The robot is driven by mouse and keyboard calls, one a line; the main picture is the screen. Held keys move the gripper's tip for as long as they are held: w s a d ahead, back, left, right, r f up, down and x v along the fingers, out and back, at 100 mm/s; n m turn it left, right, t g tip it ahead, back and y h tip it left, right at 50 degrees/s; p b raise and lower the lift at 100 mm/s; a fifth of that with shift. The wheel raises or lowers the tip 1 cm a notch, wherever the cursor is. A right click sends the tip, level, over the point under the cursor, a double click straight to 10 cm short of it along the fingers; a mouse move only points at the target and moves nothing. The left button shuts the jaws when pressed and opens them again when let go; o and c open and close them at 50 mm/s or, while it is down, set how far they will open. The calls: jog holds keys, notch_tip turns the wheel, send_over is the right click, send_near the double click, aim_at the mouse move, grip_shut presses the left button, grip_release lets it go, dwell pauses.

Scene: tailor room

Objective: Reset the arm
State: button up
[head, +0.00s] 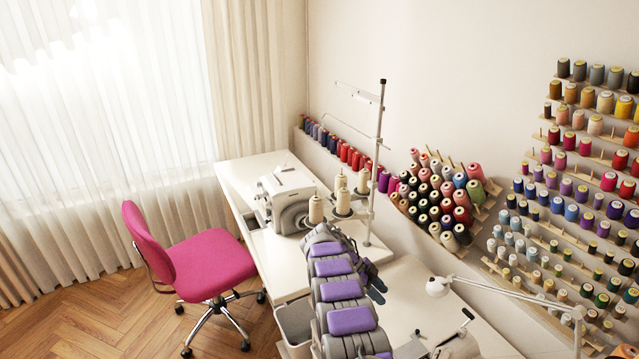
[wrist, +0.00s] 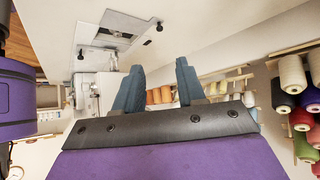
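My arm, with grey links and purple pads, reaches from the bottom of the head view over the white sewing table (head: 405,282). In the wrist view my gripper (wrist: 158,78) shows two blue-grey fingers standing apart, with nothing between them. In the head view the arm hides most of the gripper; only a dark part shows beside it, over the table. The gripper holds nothing that I can see.
A white sewing machine (head: 285,200) and a tall thread stand (head: 376,150) are close beyond the arm. Thread racks (head: 440,200) line the wall at right. A pink chair (head: 205,262) stands left, a grey bin (head: 296,324) beside the table. Wooden floor lies open at lower left.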

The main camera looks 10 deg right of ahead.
jog(key=s+a+r+n+t+y, duration=0.1)
jog(key=s+a+r+n+y, duration=0.15)
jog(key=s+r+n, duration=0.65)
jog(key=s+a+r+n+y, duration=0.2)
jog(key=s+a+r+n, duration=0.15)
jog(key=s+r, duration=0.6)
jog(key=s+a+r+n+y, duration=0.1)
jog(key=s+a+r+n, duration=0.1)
jog(key=s, duration=0.8)
jog(key=s+a+r+n+y, duration=0.1)
jog(key=s+n, duration=0.4)
jog(key=s, duration=0.6)
jog(key=s+a+r+n+t+y, duration=0.1)
jog(key=s+a+r+n, duration=0.2)
jog(key=s, duration=0.7)
jog(key=shift+s+a, duration=0.25)
jog(key=shift+a, duration=0.5)
jog(key=shift+f+n+y, duration=0.1)
jog(key=shift+n+y, duration=0.15)
